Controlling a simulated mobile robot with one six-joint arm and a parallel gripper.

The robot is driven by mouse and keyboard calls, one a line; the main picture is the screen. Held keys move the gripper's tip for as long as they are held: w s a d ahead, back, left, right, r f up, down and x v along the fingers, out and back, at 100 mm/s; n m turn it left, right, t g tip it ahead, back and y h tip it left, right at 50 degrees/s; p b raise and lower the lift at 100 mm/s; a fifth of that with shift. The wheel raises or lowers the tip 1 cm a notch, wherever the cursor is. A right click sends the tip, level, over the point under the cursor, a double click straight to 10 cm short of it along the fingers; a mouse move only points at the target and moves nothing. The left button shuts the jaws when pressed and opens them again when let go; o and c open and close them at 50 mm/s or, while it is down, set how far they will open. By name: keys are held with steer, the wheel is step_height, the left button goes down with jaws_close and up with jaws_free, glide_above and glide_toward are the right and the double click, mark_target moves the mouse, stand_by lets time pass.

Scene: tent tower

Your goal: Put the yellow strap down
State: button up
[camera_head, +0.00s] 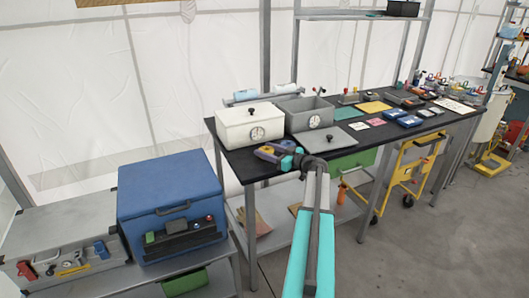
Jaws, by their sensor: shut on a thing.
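My gripper (273,154) is at the end of my turquoise and grey arm, over the near edge of the black-topped bench, in front of the white box. It is shut on a small yellow thing, which I take to be the yellow strap (268,150). Only a little of it shows between the dark blue jaws, and its full shape is hidden. I cannot tell whether it touches the bench top (235,159).
A grey lid (330,138) lies to the right. Several small boxes and cards crowd the bench farther right. A blue chest (170,199) stands at left.

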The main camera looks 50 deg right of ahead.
steer(key=o, duration=0.8)
steer(key=shift+f, duration=0.1)
steer(key=shift+s, duration=0.15)
steer(key=s, duration=0.4)
steer(key=s+b, duration=0.1)
steer(key=s, duration=0.2)
steer(key=s+d+r, duration=0.1)
steer(key=s, duration=0.3)
steer(key=shift+s+d+b, duration=0.1)
steer(key=shift+s+b, duration=0.25)
steer(key=shift+b, duration=0.05)
